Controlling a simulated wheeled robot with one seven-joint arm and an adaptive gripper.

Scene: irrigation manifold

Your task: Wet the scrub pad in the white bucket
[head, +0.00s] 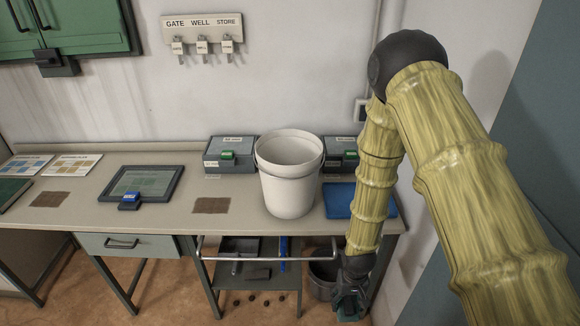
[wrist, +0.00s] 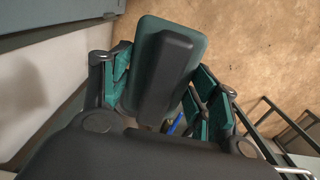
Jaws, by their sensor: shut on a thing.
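The white bucket (head: 288,192) stands upright on the bench, right of the middle. I cannot see its bottom or whether it holds water. My gripper (head: 350,300) hangs low at the bench's front right corner, below the bench top and well below the bucket's rim. In the wrist view my gripper (wrist: 160,100) is shut on the scrub pad (wrist: 146,48), a dark green rounded slab with a black grip block. The pad's underside is hidden. In the head view my gripper mostly hides the pad.
A grey metal pail (head: 318,286) sits low beside my gripper. A blue tray (head: 340,201) lies right of the bucket, and two grey boxes (head: 229,153) (head: 343,148) stand behind. A rail (head: 265,259) runs along the bench front. A framed tablet (head: 143,183) lies left.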

